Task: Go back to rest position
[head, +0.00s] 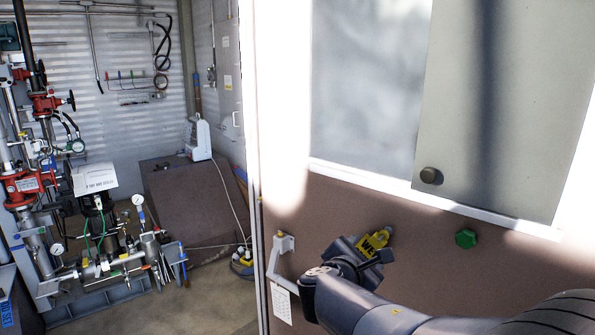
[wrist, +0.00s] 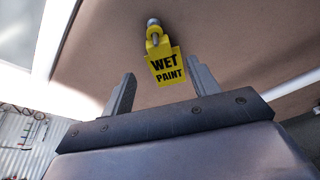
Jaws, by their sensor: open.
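My gripper (head: 366,258) is in front of the brown lower panel (head: 400,215) in the head view. In the wrist view its two fingers stand wide apart, with nothing held between them. A yellow "WET PAINT" tag (wrist: 166,70) hangs from a grey knob-like fitting (wrist: 154,24) on the panel, beyond the fingertips. The tag (head: 375,243) also shows in the head view, partly hidden by my gripper. I cannot tell the exact gap between the fingers and the tag.
A green knob (head: 466,238) is to the right, and a dark round knob (head: 430,175) is above. Red valves and pipes (head: 45,185) stand at far left, beyond open floor.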

